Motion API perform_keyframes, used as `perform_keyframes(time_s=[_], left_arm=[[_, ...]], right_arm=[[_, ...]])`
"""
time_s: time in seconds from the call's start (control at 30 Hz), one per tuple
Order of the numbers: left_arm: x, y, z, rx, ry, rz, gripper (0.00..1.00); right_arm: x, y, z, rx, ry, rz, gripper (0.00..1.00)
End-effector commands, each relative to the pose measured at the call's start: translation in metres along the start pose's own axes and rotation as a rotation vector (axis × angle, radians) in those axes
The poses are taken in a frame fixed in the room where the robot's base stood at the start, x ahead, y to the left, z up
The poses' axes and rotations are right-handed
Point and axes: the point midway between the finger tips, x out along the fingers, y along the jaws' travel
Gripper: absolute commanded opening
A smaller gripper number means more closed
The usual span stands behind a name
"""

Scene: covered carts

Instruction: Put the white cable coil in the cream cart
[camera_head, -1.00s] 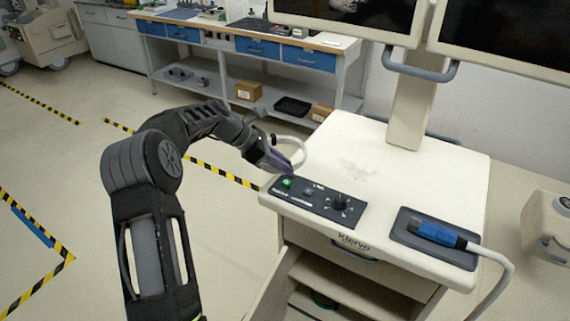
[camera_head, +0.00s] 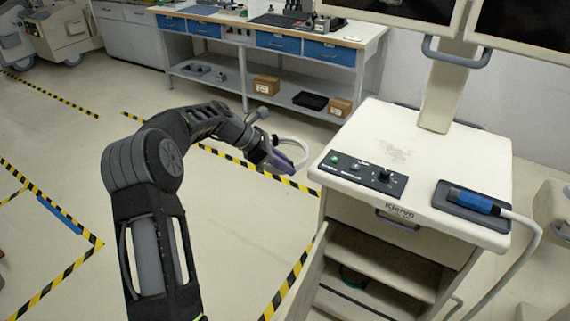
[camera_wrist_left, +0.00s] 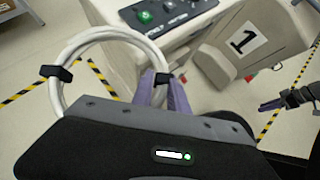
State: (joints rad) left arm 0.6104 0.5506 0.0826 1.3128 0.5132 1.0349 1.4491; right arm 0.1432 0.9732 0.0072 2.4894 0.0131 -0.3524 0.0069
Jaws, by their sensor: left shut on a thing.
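The white cable coil (camera_head: 293,147) is a ring held in my left gripper (camera_head: 290,166), left of the cart top and above the floor. In the left wrist view the coil (camera_wrist_left: 62,66) has black clips, and the purple fingers (camera_wrist_left: 162,92) are shut at one clip. The cream cart (camera_head: 420,160) stands at the right, with a black control panel, a drawer and an open lower compartment with a shelf (camera_head: 380,268). Its door (camera_head: 308,278) stands open. My right gripper (camera_wrist_left: 272,104) shows only in the left wrist view; its jaw state is unclear.
A blue-handled probe (camera_head: 473,201) lies in a dark tray on the cart top, its cable hanging at the right. A dark green item (camera_head: 352,276) is low inside the cart. A workbench (camera_head: 270,45) stands behind. Open floor lies to the left.

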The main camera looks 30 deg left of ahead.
Motion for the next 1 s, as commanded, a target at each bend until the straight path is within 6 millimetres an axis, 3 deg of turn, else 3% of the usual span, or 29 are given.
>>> perform_keyframes(time_s=[0.47, 1.0], left_arm=[[0.012, -0.034, 0.009, -0.094, -0.003, 0.095, 0.00], [0.045, -0.115, 0.026, -0.334, -0.004, 0.333, 0.00]], right_arm=[[0.000, 0.000, -0.001, 0.000, 0.001, 0.000, 0.36], [0.000, 0.000, -0.001, 0.000, 0.001, 0.000, 0.36]])
